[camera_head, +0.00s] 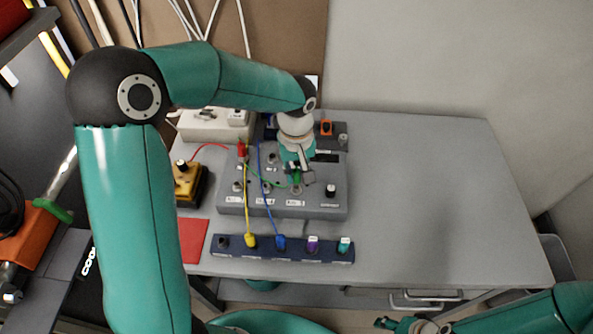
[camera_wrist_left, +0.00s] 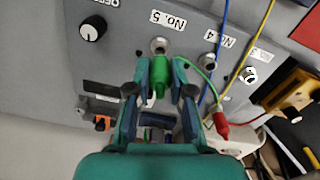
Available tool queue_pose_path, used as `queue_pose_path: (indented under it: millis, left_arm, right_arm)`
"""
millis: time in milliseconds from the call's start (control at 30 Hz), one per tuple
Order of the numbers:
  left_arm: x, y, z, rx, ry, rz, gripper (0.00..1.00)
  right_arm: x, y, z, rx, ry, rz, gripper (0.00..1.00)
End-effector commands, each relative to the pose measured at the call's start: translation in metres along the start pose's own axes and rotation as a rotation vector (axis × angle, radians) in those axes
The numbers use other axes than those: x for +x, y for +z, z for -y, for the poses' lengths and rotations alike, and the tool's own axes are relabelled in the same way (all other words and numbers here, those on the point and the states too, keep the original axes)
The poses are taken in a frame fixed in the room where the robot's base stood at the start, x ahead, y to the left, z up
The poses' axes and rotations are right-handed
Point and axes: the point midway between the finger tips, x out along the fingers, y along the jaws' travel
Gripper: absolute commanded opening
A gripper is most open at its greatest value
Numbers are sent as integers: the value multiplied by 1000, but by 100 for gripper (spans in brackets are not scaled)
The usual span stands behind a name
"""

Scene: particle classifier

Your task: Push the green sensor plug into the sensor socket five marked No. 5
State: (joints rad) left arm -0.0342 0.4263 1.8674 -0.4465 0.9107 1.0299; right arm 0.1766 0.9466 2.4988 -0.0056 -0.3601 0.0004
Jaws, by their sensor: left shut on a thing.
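The green sensor plug (camera_wrist_left: 160,76) is between the fingers of my left gripper (camera_wrist_left: 159,92), which is shut on it. The left gripper (camera_head: 299,176) is over the right part of the grey classifier box (camera_head: 228,203). In the left wrist view the plug's front end lies close to the metal socket five (camera_wrist_left: 159,45), in line with it below the label No. 5. I cannot tell whether the plug touches or enters it. A green cable runs from the plug toward a red connector (camera_wrist_left: 222,125). My right gripper (camera_head: 388,322) is at the bottom edge, away from the box; its finger state is unclear.
A dark strip (camera_head: 324,254) in front holds several coloured plugs. Yellow (camera_head: 247,205) and blue cables cross the box's left half. A yellow device (camera_head: 190,184) sits left. The table's right side is clear.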

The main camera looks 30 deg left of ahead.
Motion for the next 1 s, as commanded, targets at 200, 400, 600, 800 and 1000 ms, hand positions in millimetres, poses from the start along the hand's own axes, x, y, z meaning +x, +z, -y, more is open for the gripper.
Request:
queue_pose_path:
  millis: [200,400,600,800,1000]
  left_arm:
    - [0,0,0,0,0,0,0]
    - [0,0,0,0,0,0,0]
    - [0,0,0,0,0,0,0]
    - [2,0,0,0,0,0,0]
    - [7,0,0,0,0,0,0]
  right_arm:
    - [1,0,0,0,0,0,50]
    - [3,0,-1,0,0,0,50]
    - [3,0,-1,0,0,0,50]
    - [4,0,-2,0,0,0,50]
    - [9,0,-3,0,0,0,50]
